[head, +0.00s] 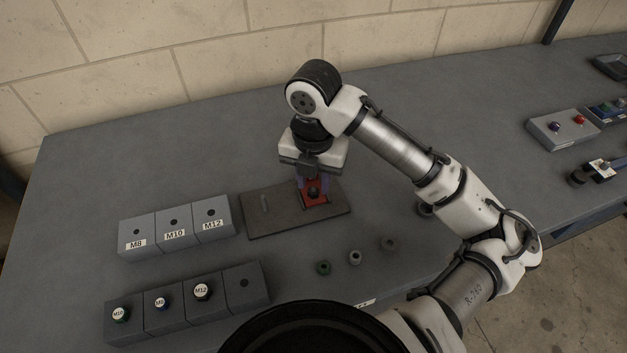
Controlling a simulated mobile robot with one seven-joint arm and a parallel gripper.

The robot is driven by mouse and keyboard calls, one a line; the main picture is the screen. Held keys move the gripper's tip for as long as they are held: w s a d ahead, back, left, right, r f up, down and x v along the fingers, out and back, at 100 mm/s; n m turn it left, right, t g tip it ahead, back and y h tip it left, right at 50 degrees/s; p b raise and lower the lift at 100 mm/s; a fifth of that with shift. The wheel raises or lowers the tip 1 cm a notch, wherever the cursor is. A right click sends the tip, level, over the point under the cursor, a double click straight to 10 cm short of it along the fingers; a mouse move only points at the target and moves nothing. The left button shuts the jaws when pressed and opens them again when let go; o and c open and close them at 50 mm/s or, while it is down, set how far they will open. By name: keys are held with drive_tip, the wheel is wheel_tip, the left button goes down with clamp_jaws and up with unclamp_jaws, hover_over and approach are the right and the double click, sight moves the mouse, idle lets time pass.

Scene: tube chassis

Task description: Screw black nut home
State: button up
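A black nut (313,191) shows as a small dark round shape on a red plate (316,200), which lies on a dark base board (263,221). My gripper (313,184) points straight down over the red plate. Whether the nut sits on a stud or thread is too small to tell.
Labelled blocks (176,232) stand left; a front row (184,303) holds capped pieces. A grey box with knobs (563,129) is at right. The back left table is clear.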

drive_tip(key=shift+n, duration=0.4)
drive_tip(key=shift+f+b, duration=0.75)
drive_tip(key=shift+f, duration=0.25)
drive_tip(key=shift+r, duration=0.1)
clamp_jaws()
